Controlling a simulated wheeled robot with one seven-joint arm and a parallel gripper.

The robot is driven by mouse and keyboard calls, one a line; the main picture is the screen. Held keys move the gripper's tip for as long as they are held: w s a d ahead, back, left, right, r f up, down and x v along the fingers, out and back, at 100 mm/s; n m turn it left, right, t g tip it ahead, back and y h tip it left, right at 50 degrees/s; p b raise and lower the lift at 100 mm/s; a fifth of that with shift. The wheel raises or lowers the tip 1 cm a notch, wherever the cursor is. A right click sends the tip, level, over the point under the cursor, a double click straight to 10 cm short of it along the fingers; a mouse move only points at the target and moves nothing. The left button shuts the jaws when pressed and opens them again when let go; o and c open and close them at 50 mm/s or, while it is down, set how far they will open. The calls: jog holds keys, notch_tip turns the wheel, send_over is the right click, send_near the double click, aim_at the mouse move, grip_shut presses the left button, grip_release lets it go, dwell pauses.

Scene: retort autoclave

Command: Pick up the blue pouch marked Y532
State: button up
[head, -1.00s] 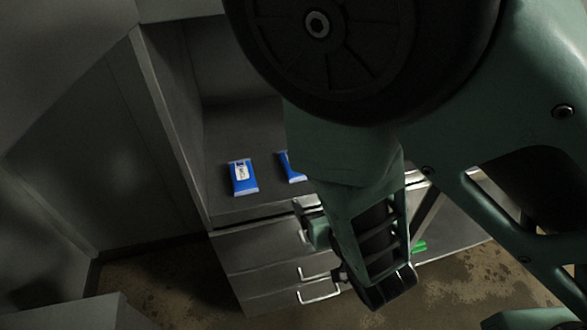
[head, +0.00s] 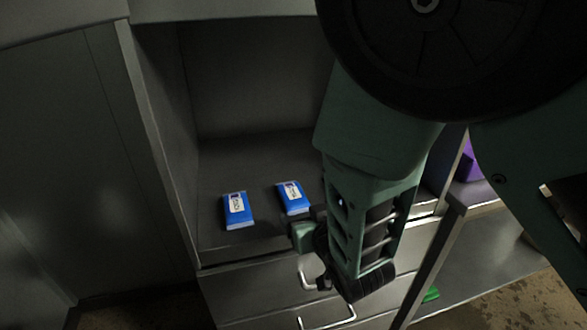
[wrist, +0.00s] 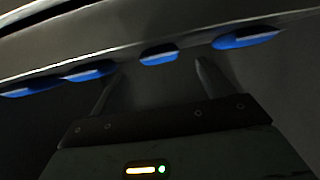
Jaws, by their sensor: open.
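Two blue pouches with white labels lie flat on the cabinet shelf in the head view, one at the left (head: 237,210) and one to its right (head: 293,198). Their label print is too small to read, so I cannot tell which is Y532. The wrist view shows several blue pouch edges in a row along a surface, including one near the middle (wrist: 160,55); no marking shows there. My gripper (wrist: 154,68) is open and empty, its fingers pointing toward that row, apart from the pouches as far as I can tell. My arm hides the shelf's right part in the head view.
The shelf (head: 225,160) sits in an open cabinet bay with a side wall at the left. Drawers with bar handles (head: 327,317) are below it. A purple item (head: 470,165) and a green item (head: 431,295) are at the right.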

aim_at(299, 206)
jog(key=shift+p+x, duration=0.6)
jog(key=shift+x, duration=2.1)
jog(key=c, duration=1.1)
